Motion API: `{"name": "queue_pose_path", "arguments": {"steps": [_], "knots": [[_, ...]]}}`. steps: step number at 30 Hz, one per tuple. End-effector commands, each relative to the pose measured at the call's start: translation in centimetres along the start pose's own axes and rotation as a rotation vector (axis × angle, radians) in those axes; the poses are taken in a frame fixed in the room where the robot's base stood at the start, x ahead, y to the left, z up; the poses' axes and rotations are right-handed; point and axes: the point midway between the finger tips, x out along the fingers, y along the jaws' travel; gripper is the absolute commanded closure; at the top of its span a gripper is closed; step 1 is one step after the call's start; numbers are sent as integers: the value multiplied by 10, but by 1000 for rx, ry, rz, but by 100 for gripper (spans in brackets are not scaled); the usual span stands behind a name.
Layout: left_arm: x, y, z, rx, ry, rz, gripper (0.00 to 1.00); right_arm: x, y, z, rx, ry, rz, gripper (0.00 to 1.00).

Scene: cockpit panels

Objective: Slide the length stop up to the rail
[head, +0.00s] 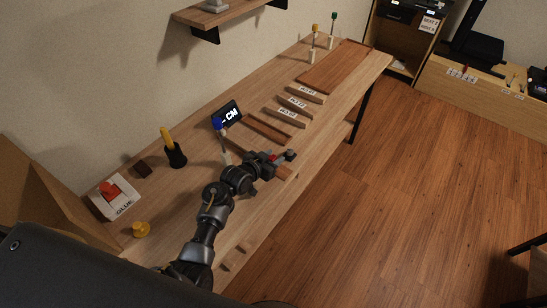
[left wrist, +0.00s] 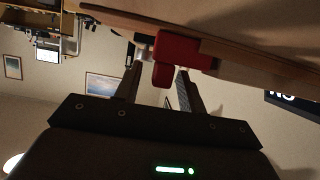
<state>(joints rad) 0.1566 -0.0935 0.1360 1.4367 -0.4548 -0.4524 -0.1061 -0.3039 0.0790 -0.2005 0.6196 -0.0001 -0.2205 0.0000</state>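The length stop is a red block (head: 273,157) at my left gripper, near the front edge of the workbench. In the left wrist view the red block (left wrist: 166,52) sits against a wooden bar, with its tab between the fingers. My left gripper (head: 280,158) shows there too (left wrist: 161,75), its two fingers apart on either side of the tab with small gaps. A dark wooden strip (head: 268,128), which may be the rail, lies on the bench behind the gripper. In the head view the gripper partly hides the stop. My right gripper is out of view.
Several labelled wooden blocks (head: 298,103) lie farther along the bench. A glue box (head: 115,198), a yellow-handled tool in a black holder (head: 175,152) and a yellow knob (head: 140,229) are at left.

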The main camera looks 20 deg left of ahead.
Motion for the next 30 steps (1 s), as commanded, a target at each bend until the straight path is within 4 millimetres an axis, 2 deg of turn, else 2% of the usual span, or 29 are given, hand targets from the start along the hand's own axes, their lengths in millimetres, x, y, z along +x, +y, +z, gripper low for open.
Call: {"name": "queue_pose_path", "arguments": {"steps": [2, 11, 17, 23, 29, 30], "knots": [[0, 0, 0, 0, 0, 0, 61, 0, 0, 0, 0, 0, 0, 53], [0, 0, 0, 0, 0, 1, 100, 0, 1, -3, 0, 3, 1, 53], [0, 0, 0, 0, -1, 1, 100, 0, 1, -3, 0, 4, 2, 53], [0, -13, -1, 3, -1, 0, 100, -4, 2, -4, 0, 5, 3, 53], [0, -12, 0, -1, 0, 1, 100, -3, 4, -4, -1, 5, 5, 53], [0, -12, 0, -1, 0, 1, 81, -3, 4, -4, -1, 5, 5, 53]]}}
